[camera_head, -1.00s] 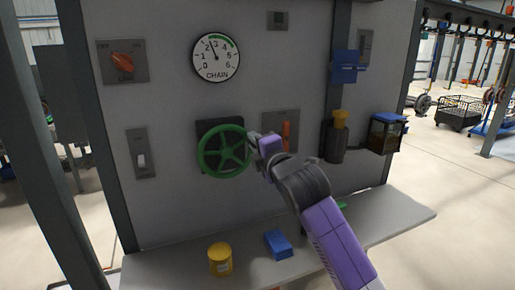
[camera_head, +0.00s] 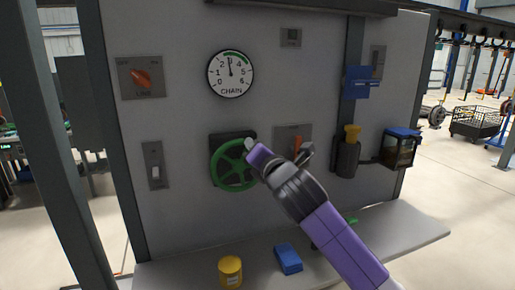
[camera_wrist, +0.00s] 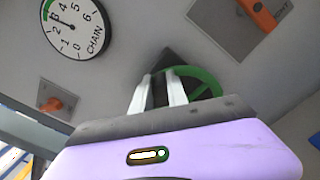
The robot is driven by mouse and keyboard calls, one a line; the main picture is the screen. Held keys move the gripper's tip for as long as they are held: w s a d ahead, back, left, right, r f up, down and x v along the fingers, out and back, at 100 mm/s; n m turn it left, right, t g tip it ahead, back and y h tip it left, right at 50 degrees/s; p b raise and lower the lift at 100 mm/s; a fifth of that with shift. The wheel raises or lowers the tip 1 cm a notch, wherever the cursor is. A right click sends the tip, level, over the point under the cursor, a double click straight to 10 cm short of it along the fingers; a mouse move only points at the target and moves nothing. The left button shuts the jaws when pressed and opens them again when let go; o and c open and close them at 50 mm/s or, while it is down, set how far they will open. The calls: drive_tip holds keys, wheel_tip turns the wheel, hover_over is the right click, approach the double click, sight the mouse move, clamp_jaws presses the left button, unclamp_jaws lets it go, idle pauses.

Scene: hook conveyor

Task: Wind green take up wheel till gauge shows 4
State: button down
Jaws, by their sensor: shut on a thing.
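The green take up wheel (camera_head: 222,178) is mounted on a dark plate on the grey panel. It shows partly in the wrist view (camera_wrist: 208,80), where my fingers hide some of it. My gripper (camera_head: 250,146) is shut on the wheel's rim at its upper right. In the wrist view my fingertips (camera_wrist: 160,78) meet the rim, with the grip itself partly hidden. The round white CHAIN gauge (camera_head: 231,74) is above the wheel. Its needle points almost straight up, at about 3. A green arc runs along the gauge's top right. The gauge also shows tilted in the wrist view (camera_wrist: 75,27).
An orange rotary switch (camera_head: 141,79) is at upper left and a toggle switch (camera_head: 155,166) below it. An orange lever (camera_head: 298,146) is right of the wheel, behind my wrist. A shelf (camera_head: 400,229) below bears a yellow can (camera_head: 230,271) and blue block (camera_head: 288,259).

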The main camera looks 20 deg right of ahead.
drive_tip(key=shift+a+f, duration=0.1)
drive_tip(key=shift+a, duration=0.1)
drive_tip(key=c, duration=1.3)
unclamp_jaws()
drive_tip(key=shift+d, duration=0.1)
drive_tip(key=s+b, duration=0.1)
drive_tip(key=s, duration=0.6)
drive_tip(key=shift+s, duration=0.4)
